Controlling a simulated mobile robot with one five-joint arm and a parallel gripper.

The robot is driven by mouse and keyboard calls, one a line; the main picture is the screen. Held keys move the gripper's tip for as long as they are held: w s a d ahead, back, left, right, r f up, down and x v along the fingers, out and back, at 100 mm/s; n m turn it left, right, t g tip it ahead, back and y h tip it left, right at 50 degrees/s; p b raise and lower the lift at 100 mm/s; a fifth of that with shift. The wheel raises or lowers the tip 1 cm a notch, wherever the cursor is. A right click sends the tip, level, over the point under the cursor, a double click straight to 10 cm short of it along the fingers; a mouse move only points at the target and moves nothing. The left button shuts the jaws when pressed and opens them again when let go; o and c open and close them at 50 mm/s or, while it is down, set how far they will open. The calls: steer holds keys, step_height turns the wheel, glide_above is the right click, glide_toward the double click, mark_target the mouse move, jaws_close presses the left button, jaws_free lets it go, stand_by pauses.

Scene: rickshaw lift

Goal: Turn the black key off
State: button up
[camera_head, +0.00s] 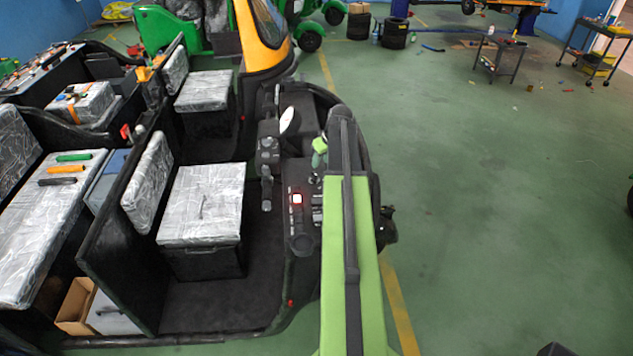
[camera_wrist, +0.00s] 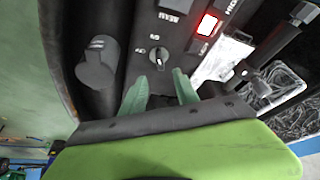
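The black key (camera_wrist: 159,57) is a small dark rotary knob with a pale mark, set in the dark dashboard panel in the wrist view. Small white labels sit beside it. My gripper (camera_wrist: 161,90) shows two green fingers spread apart, with nothing between them. The fingertips lie just below the key in the picture, and I cannot tell whether they touch the panel. In the head view, my green arm reaches over the dashboard (camera_head: 300,224), and I cannot make out the key for certain there.
A red-lit switch (camera_wrist: 207,25) glows on the panel near the key; it also shows in the head view (camera_head: 297,199). A large black round knob (camera_wrist: 97,66) stands left of the key. A plastic-wrapped seat (camera_head: 203,203) is left of the dashboard. Green floor right is mostly clear.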

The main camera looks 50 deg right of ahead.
mark_target(315, 174)
steer(key=b+x, duration=0.8)
steer(key=x, duration=0.2)
steer(key=shift+f, duration=0.4)
steer(key=shift+r, duration=0.1)
